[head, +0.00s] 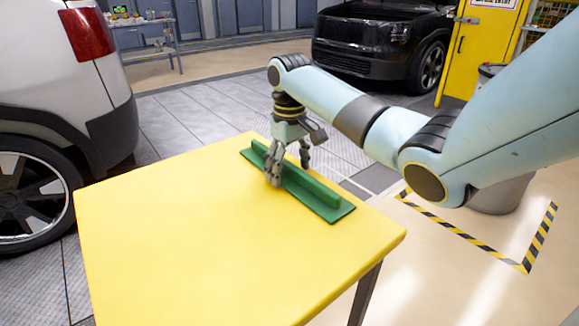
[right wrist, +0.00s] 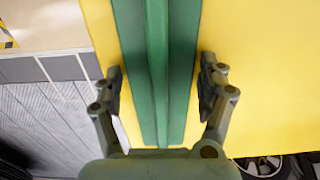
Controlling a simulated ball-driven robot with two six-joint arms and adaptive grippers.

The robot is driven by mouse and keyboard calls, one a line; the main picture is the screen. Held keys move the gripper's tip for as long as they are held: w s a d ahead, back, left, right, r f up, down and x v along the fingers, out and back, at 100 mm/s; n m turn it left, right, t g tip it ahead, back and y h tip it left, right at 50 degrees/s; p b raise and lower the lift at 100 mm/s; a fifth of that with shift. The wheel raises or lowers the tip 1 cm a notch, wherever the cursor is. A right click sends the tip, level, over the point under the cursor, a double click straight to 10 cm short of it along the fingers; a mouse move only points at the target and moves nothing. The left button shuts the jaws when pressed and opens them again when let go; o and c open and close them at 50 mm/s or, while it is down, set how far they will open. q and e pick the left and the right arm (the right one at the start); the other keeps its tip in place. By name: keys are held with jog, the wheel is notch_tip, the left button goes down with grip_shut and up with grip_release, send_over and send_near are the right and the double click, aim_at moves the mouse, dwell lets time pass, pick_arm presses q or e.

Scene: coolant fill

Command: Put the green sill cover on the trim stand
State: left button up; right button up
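The green sill cover (head: 312,192), a long flat strip with a raised rib along it, lies on the yellow table (head: 210,250) near its far right edge. I cannot tell whether this table is the trim stand; no other stand is clear in view. My right gripper (head: 289,170) points down over the cover's far half, one finger on each side of the rib. In the right wrist view the cover (right wrist: 183,60) runs between the spread fingers (right wrist: 160,78), with gaps to the rib on both sides. My left gripper is not in view.
A white car (head: 55,60) stands at the left and a black car (head: 370,40) at the back. A grey bin (head: 500,195) stands right of the table, near striped floor tape (head: 470,240). The table's near and left parts are bare.

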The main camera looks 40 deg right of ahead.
aim_at(290, 164)
jog(key=shift+o, duration=1.2)
jog(key=shift+r, duration=0.2)
notch_tip(290, 164, up, 12)
jog(key=p, duration=0.2)
jog(key=shift+f, duration=0.1)
